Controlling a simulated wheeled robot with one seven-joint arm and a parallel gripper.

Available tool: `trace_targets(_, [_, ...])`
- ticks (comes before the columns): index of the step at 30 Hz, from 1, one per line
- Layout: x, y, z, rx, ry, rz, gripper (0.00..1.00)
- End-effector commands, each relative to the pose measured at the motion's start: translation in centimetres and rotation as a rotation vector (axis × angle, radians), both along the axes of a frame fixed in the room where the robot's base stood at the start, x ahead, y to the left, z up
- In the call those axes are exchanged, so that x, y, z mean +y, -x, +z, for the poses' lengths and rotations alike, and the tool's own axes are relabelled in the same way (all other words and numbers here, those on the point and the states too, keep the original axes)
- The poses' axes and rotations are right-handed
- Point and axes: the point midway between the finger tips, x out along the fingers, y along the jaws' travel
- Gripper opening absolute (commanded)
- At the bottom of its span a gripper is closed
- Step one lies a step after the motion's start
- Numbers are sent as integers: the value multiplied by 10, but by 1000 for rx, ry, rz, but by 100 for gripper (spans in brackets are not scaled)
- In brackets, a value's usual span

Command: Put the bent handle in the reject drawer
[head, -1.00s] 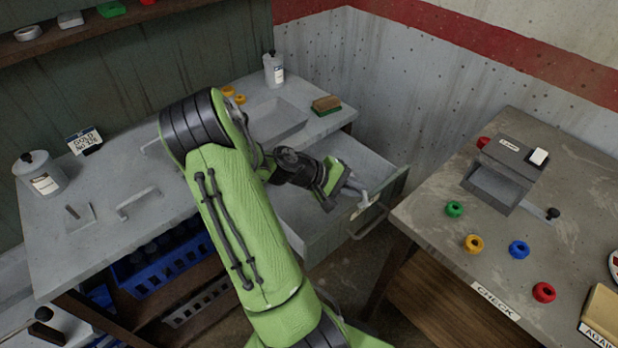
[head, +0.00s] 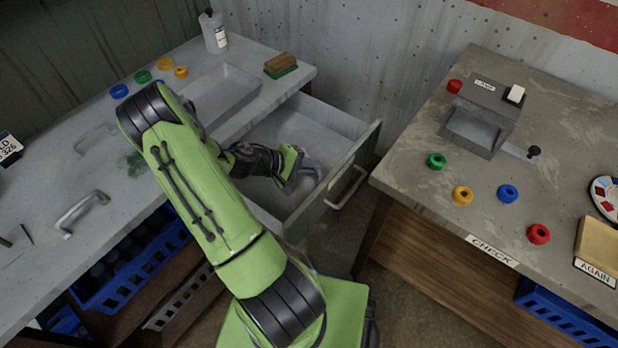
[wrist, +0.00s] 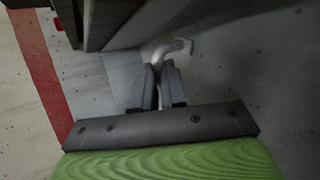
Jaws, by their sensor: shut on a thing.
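The drawer (head: 350,165) under the left bench is pulled open, and its grey floor is bare where I can see it. My gripper (head: 308,182) reaches down inside the drawer, near its front panel. In the wrist view my gripper (wrist: 158,88) is shut on a pale grey handle (wrist: 172,46), whose curved end sticks out beyond the fingertips. The handle's other end is hidden between the fingers, and I cannot tell whether it touches the drawer floor. Two more grey handles lie on the bench, one at the front (head: 82,211) and one farther back (head: 92,136).
The bench holds a white bottle (head: 213,32), a brush block (head: 281,65) and several coloured rings. The check table (head: 415,205) stands to the right, with a grey gauge box (head: 482,118) and more rings. A narrow floor gap separates it from the drawer.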

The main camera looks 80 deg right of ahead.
Motion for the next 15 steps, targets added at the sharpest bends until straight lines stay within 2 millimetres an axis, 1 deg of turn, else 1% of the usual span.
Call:
trace_targets(7, [0, 1, -40, 2, -2, -1, 0])
trace_targets(15, [0, 0, -41, -1, 1, 0, 0])
